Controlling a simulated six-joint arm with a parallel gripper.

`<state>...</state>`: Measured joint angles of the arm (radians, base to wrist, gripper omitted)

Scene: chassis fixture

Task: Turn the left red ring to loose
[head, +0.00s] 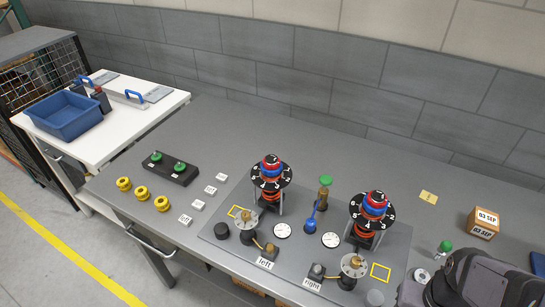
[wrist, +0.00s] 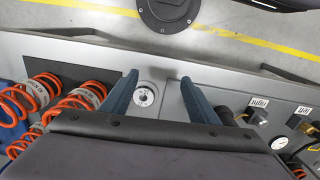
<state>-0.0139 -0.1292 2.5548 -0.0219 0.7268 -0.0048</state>
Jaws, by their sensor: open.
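The left tower, behind the "left" label (head: 265,263), has a numbered black dial (head: 258,181) with stacked red and blue rings on top. The left red ring (head: 270,170) shows there; its exact setting is too small to read. An orange-red coil sits under the dial. A similar right tower has its own red and blue rings (head: 375,206). My gripper (wrist: 160,92) is open and empty, with its two blue fingers apart in the wrist view. In the head view my dark wrist is at the lower right, well away from the left tower. The left red ring is not clearly visible in the wrist view.
Two gauges (head: 282,230) and a blue-handled valve (head: 312,219) stand between the towers. A box (head: 483,222) is at right. Orange springs (wrist: 70,105) show beside my left finger.

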